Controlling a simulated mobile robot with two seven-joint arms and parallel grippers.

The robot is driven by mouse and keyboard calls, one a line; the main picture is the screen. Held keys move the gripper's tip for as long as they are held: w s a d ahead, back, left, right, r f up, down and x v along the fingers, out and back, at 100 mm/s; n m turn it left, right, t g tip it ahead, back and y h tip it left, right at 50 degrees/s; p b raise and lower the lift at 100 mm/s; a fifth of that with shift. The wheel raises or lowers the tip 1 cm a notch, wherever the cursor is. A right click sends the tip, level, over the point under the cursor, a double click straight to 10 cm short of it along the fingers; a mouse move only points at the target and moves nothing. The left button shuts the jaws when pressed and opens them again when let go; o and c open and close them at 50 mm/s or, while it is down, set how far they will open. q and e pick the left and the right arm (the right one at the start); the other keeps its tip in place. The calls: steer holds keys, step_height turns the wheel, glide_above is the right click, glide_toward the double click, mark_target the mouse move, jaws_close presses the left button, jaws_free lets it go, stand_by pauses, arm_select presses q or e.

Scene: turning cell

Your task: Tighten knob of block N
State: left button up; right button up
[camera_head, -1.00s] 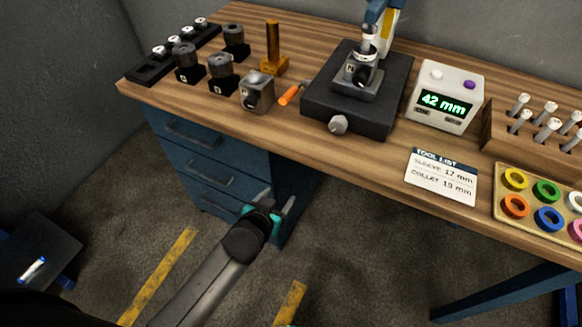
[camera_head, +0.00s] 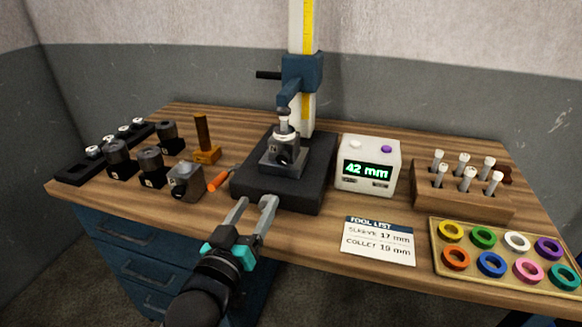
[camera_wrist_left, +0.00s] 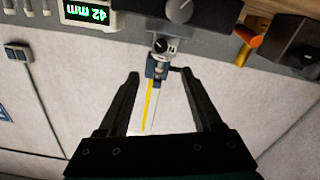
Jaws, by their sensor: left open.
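A grey block (camera_head: 283,160) with a black knob (camera_head: 287,158) on its front sits on the dark base (camera_head: 285,194) of the height gauge. Its letter is too small to read surely now; it looked like N earlier. My left gripper (camera_head: 256,201) is open and empty, in front of the base's front face, fingers pointing toward it. In the left wrist view the open fingers (camera_wrist_left: 160,75) have nothing between them close by. A grey round knob (camera_wrist_left: 180,9) on the base front shows there at the top; in the head view the gripper hides it. My right gripper is not in view.
Left of the base lie an orange-handled tool (camera_head: 219,180), another grey block (camera_head: 185,181) and several dark holders. Right are the 42 mm display (camera_head: 368,165), tool list card (camera_head: 379,240), peg rack (camera_head: 463,203) and tray of coloured rings (camera_head: 437,254).

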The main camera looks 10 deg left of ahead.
mark_target(281, 161)
arm_select(q)
steer(key=w+b, duration=0.2)
steer(key=w, duration=1.1)
steer(key=shift+w+d+f, duration=0.1)
steer(key=shift+w+d, duration=0.05)
steer(key=shift+w, duration=0.75)
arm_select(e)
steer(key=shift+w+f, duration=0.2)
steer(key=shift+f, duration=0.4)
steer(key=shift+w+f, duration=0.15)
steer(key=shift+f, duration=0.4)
arm_select(q)
steer(key=c, duration=0.9)
steer(key=shift+c, duration=0.8)
jaws_close()
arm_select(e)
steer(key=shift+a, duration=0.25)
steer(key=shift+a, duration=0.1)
